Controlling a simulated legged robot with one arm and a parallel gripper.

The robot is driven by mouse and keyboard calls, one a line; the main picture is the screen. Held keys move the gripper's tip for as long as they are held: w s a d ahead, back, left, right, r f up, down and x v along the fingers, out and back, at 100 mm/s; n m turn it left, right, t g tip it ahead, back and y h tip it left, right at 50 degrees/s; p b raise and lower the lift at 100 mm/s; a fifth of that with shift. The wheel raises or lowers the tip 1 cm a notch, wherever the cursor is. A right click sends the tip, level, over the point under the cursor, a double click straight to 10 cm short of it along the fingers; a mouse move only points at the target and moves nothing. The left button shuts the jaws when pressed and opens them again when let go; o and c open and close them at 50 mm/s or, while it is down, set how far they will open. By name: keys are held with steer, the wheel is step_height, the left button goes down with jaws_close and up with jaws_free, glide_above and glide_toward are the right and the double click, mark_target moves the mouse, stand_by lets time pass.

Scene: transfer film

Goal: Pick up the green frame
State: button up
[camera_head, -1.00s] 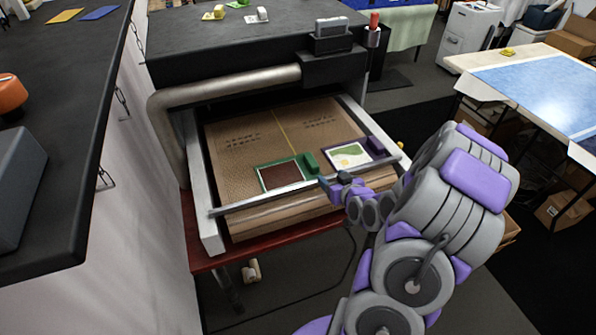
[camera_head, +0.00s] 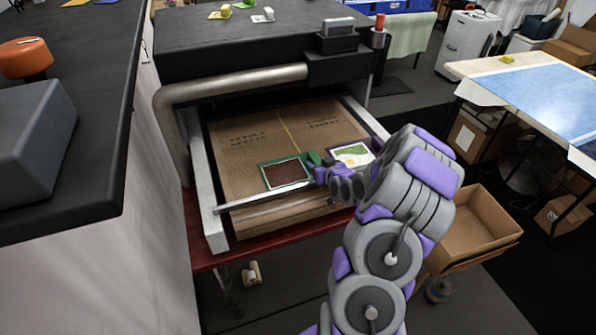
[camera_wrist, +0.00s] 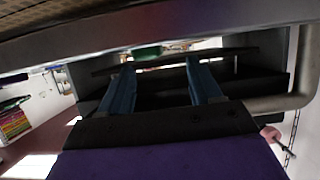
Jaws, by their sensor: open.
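The green frame (camera_head: 286,174), with a dark brown-red panel, lies flat on the brown cardboard-like bed of the machine in the head view. A green block (camera_head: 313,158) stands at its right end. My gripper (camera_head: 318,175) is just right of the frame, close to the block, at the bed's front rail. Contact cannot be told. In the wrist view my gripper (camera_wrist: 160,70) has its two blue fingers apart with nothing held between them. A green piece (camera_wrist: 147,52) shows beyond the fingertips, nearer the left finger.
A purple frame (camera_head: 352,152) with a green and white picture lies right of the green frame, partly behind my arm. A metal front rail (camera_head: 262,196) crosses the bed. An open cardboard box (camera_head: 472,225) stands right of my arm. The bed's left half is clear.

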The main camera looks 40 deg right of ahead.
mark_target(317, 159)
steer(key=w+d+f, duration=0.1)
steer(key=w+d, duration=0.1)
steer(key=w+d+f+b, duration=0.1)
steer(key=w, duration=0.1)
steer(key=shift+d+f, duration=0.2)
steer(key=shift+d, duration=0.15)
steer(key=shift+w+a+r, duration=0.15)
steer(key=shift+a+r, duration=0.05)
steer(key=shift+a, duration=0.8)
steer(key=shift+c, duration=0.8)
steer(key=shift+d+f, duration=0.15)
steer(key=shift+d, duration=0.55)
steer(key=c, duration=0.7)
steer(key=shift+a, duration=0.1)
steer(key=shift+c, duration=1)
steer(key=shift+a, duration=0.25)
steer(key=shift+c, duration=0.2)
